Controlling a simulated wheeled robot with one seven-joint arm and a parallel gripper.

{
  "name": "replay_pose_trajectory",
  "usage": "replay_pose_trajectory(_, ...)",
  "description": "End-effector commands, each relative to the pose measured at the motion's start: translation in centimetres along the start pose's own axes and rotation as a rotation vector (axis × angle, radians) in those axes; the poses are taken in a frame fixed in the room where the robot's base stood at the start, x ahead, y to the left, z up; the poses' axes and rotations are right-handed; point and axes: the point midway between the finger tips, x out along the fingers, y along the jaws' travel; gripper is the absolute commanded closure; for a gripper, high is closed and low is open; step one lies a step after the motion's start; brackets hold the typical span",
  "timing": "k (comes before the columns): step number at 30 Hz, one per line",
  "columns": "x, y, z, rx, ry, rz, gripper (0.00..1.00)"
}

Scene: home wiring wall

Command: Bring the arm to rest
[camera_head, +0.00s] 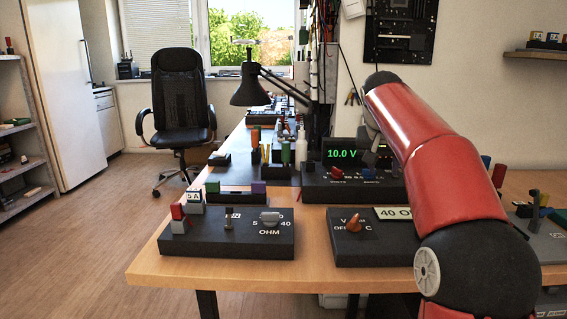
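My red arm (428,135) reaches from the lower right up and forward over the workbench (180,268). Its far end is bent down behind the upper red link. Only a small grey and dark part of what seems to be my gripper (370,156) shows, in front of or just above the power supply (325,183). The fingers are mostly hidden, so I cannot tell whether they are open or shut or hold anything. The power supply's green display reads 10.0 V.
A dark box marked OHM (230,240) stands at the bench's front left. Another box with an orange knob (354,227) is beside my arm. A black lamp (250,92) and small coloured parts stand behind. The floor (75,260) at left is clear.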

Motion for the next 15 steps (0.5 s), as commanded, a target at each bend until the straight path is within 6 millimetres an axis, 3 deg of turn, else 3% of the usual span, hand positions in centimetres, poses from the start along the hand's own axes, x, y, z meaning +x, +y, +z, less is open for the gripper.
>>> replay_pose_trajectory(8,-2.5,-0.2,3.8,-0.059,0.002,-0.024,0.63)
replay_pose_trajectory(11,-3.5,-0.1,6.0,-0.089,0.001,-0.036,0.63)
replay_pose_trajectory(15,-4.8,0.2,10.4,-0.134,0.000,-0.062,0.63)
